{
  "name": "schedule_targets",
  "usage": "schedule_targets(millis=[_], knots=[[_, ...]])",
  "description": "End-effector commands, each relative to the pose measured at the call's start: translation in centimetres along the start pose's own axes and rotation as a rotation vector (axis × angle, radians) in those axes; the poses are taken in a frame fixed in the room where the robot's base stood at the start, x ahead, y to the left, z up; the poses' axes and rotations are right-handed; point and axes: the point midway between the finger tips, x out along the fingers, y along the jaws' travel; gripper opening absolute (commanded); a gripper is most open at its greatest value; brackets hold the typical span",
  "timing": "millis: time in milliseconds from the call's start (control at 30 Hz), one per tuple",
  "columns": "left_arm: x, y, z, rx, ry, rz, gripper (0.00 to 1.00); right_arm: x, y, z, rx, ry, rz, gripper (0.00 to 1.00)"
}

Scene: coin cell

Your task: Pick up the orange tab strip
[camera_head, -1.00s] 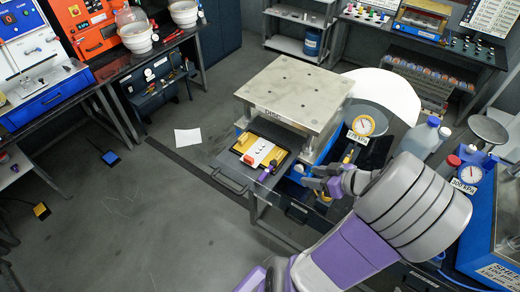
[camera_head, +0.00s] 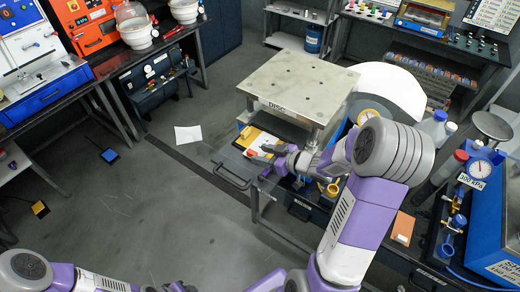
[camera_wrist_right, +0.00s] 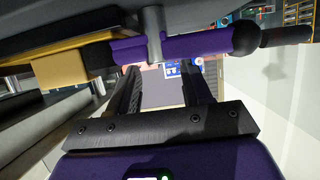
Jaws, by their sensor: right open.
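A small dark tray (camera_head: 287,139) lies on the front shelf below the thick metal plate. A yellow-orange piece (camera_head: 247,134), likely the orange tab strip, shows at its left end, with a small red piece (camera_head: 252,152) nearby. My right gripper (camera_head: 262,154) is open over the front of the tray and hides part of it. In the right wrist view, the open fingers (camera_wrist_right: 165,85) point towards a purple bar (camera_wrist_right: 205,45) with a dark rounded end. A yellow block (camera_wrist_right: 72,67) is left of the fingers. My left gripper (camera_head: 178,287) barely shows at the bottom edge, its fingers unclear.
The metal plate (camera_head: 300,82) stands close above and behind the tray. A shelf handle (camera_head: 232,178) sticks out in front. Bottles (camera_head: 436,124) and a gauge (camera_head: 478,170) stand on the right bench.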

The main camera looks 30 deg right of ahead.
Motion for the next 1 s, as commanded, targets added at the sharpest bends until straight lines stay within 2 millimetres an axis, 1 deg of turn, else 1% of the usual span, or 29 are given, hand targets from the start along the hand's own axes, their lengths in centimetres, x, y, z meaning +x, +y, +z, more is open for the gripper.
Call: schedule_targets(millis=[100, 233, 333, 533, 567, 800, 867, 1000], knots=[[-0.1, 0.0, 0.0, 0.0, 0.0, 0.0, 0.43, 1.9, -0.4, -0.1, 0.001, -0.002, -0.003, 0.49], [0.0, 0.0, 0.0, 0.0, 0.0, 0.0, 0.43, 3.5, -0.2, -0.1, 0.0, -0.001, 0.001, 0.49], [0.0, 0.0, 0.0, 0.0, 0.0, 0.0, 0.43, 4.0, -0.2, -0.1, 0.0, -0.002, 0.002, 0.49], [0.0, 0.0, 0.0, 0.0, 0.0, 0.0, 0.43, 4.0, -0.2, -0.1, 0.0, -0.001, 0.003, 0.49], [0.0, 0.0, 0.0, 0.0, 0.0, 0.0, 0.43, 4.0, -0.2, -0.1, 0.0, -0.001, 0.003, 0.46], [0.0, 0.0, 0.0, 0.0, 0.0, 0.0, 0.43, 4.0, -0.2, -0.1, 0.0, -0.001, 0.003, 0.09], [0.0, 0.0, 0.0, 0.0, 0.0, 0.0, 0.43, 4.0, -0.2, -0.1, 0.0, -0.001, 0.003, 0.0], [0.0, 0.0, 0.0, 0.0, 0.0, 0.0, 0.43, 4.0, -0.2, -0.1, 0.0, -0.001, 0.003, 0.0]])
